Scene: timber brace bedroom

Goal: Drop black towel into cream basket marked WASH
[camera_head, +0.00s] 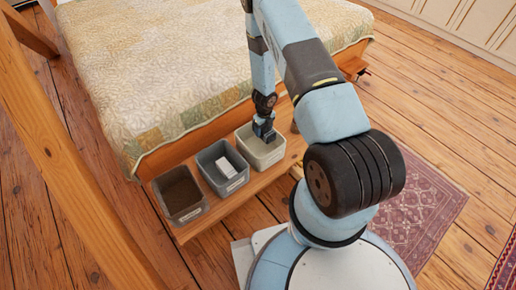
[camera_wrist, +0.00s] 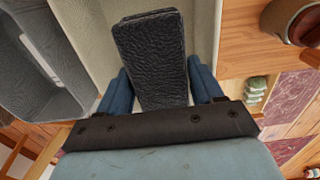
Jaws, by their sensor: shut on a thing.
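The cream basket (camera_head: 275,157) is the rightmost of three baskets on a low wooden bench. Its label is too small to read. My gripper (camera_head: 264,137) points down at the cream basket's opening. In the wrist view my gripper (camera_wrist: 160,88) is shut on the black towel (camera_wrist: 150,50), a dark folded, textured block between the two blue fingers. The cream basket's pale inside (camera_wrist: 204,30) shows behind and around the towel. I cannot tell how far the towel is below the rim. The towel is not clearly visible in the head view.
A grey basket (camera_head: 238,184) with a white item (camera_head: 227,167) in it stands in the middle, and a basket with a brown inside (camera_head: 180,196) at the left. The bed (camera_head: 190,60) is right behind the bench (camera_head: 256,196). A wooden post crosses the left side.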

